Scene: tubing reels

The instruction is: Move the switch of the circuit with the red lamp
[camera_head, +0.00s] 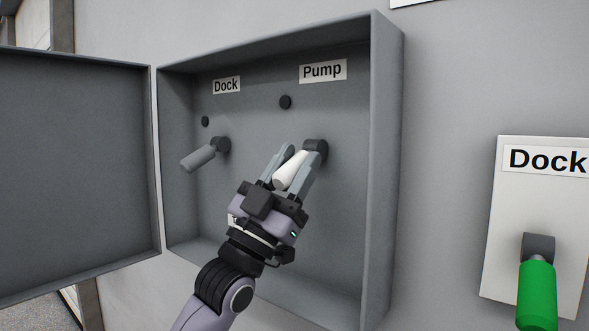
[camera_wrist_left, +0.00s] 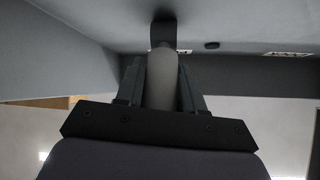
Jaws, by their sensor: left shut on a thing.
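An open grey box holds two switches on its back wall. The switch under the "Pump" label has a pale handle (camera_head: 288,172) that points down and to the left from a dark mount (camera_head: 315,147). My left gripper (camera_head: 294,169) has its fingers on both sides of this handle and is shut on it. The handle also shows between the fingers in the left wrist view (camera_wrist_left: 161,80). The switch under the "Dock" label has a grey handle (camera_head: 199,158) and is free. The small lamps above, Pump (camera_head: 285,102) and Dock (camera_head: 205,121), both look dark; no red shows. My right gripper is not in view.
The box (camera_head: 386,150) has raised side walls, and its door (camera_head: 75,170) hangs open to the left. A separate pale panel (camera_head: 497,220) labelled "Dock" with a green-handled switch (camera_head: 537,295) is on the wall at the right.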

